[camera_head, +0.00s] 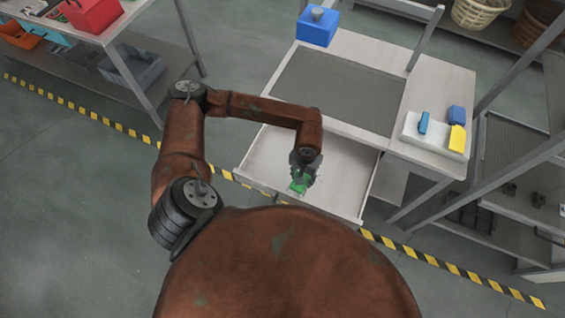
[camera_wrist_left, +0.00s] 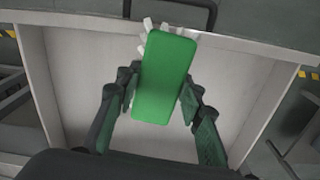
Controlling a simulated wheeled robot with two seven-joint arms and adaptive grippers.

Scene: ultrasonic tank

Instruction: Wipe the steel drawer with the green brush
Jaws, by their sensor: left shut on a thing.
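The steel drawer (camera_head: 345,180) stands pulled out from the front of the workbench, a shallow pale tray. In the left wrist view its floor and walls (camera_wrist_left: 75,80) surround the gripper. My left gripper (camera_head: 301,177) is over the drawer, near its front left part. It is shut on the green brush (camera_head: 297,186). In the left wrist view the brush's green back (camera_wrist_left: 165,75) lies between the two fingers (camera_wrist_left: 158,92), with pale bristles showing at its far end. I cannot tell if the bristles touch the drawer. My right gripper is not in view.
The workbench (camera_head: 432,90) has a dark mat (camera_head: 335,88) and a blue box (camera_head: 317,27) at its back left. A white tray (camera_head: 425,142) with blue and yellow items sits at its right. Shelving (camera_head: 515,150) stands at right, another bench (camera_head: 125,22) at upper left.

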